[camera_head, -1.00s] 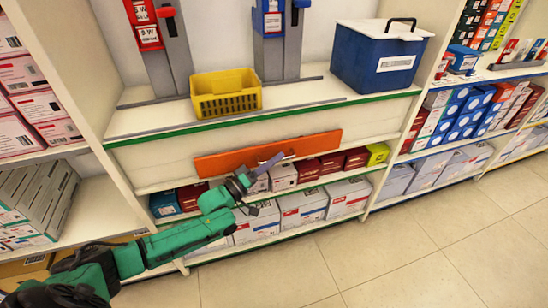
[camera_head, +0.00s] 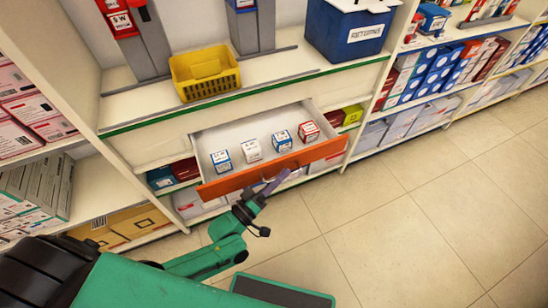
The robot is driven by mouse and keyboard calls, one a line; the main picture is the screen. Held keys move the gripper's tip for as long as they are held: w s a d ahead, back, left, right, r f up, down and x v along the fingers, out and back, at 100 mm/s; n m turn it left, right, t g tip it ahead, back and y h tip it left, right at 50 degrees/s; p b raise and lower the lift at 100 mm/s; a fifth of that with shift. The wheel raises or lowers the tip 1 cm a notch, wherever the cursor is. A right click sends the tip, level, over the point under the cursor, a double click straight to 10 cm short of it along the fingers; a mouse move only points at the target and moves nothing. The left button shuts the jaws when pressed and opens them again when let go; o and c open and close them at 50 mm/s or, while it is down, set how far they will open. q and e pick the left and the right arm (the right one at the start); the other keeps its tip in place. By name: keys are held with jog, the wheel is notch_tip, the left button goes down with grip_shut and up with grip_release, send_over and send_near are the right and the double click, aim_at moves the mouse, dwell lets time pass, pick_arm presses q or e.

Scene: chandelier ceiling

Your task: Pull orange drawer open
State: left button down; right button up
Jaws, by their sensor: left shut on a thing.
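The orange-fronted drawer (camera_head: 228,184) is pulled out from the white shelf unit below the counter, its white inside showing. Several small boxes stand in it: a blue-and-white one (camera_head: 221,160), a pale one (camera_head: 251,149), another blue-and-white one (camera_head: 282,140) and a red-and-white one (camera_head: 308,131). My left gripper (camera_head: 275,183) is at the middle of the orange front and is shut on it, at the handle; the handle itself is hard to make out. My right gripper is not in view.
A yellow basket (camera_head: 205,75) and a blue bin with a white lid (camera_head: 346,32) stand on the counter above. Stocked shelves run along both sides. The tiled floor (camera_head: 400,220) in front is clear.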

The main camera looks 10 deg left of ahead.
pick_arm(q)
jog(key=shift+s+d, duration=0.45)
jog(key=shift+s, duration=0.15)
jog(key=c, duration=1.2)
grip_release()
jog(key=shift+a, duration=0.1)
jog(key=v, duration=1.4)
jog(key=shift+s, duration=0.25)
